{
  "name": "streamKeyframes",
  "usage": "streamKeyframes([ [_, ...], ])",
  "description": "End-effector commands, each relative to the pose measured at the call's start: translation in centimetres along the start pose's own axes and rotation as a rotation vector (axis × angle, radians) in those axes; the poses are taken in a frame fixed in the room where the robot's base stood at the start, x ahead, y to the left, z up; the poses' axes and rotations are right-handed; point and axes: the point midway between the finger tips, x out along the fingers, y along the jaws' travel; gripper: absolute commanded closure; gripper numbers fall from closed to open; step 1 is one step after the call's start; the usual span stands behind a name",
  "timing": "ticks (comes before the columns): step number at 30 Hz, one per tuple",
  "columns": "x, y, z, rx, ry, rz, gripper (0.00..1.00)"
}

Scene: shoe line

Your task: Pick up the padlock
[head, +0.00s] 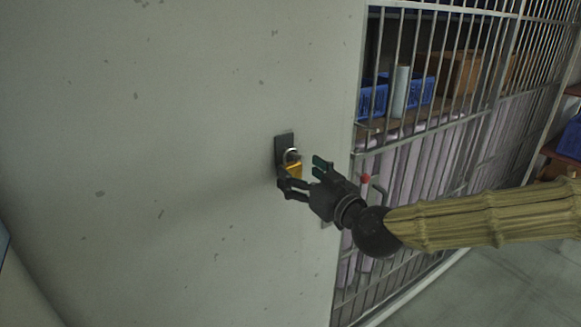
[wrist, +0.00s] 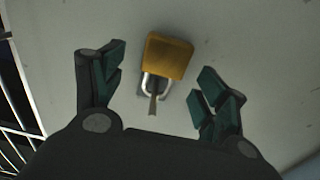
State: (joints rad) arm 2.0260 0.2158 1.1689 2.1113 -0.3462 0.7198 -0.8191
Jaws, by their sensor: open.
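The padlock (head: 294,172) has a yellow-gold body and a silver shackle. It hangs against a dark plate (head: 284,148) on the grey wall, in the middle of the head view. In the wrist view the padlock (wrist: 169,56) is upper centre, with its shackle towards my gripper's palm. My gripper (head: 302,172) is open in front of it, its fingers apart. In the wrist view the gripper (wrist: 158,84) has one green-padded finger on each side of the padlock, with gaps; neither seems to touch it. In the head view a finger partly hides the padlock's lower edge.
The grey wall (head: 180,130) fills the left. To the right is a barred metal gate (head: 455,62) with a red-tipped handle (head: 365,179). Behind the bars are blue baskets (head: 421,88), brown boxes and a grey cylinder (head: 400,92). Open floor (head: 490,290) shows at lower right.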

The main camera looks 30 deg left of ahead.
Motion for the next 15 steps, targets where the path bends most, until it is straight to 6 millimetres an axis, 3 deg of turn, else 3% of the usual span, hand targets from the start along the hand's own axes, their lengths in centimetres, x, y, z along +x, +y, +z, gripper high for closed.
streamKeyframes([
  [9, 3.4, -0.2, -0.5, 0.001, 0.0, 0.0, 0.27],
  [15, 4.1, -0.2, -0.3, 0.001, 0.0, 0.001, 0.27],
])
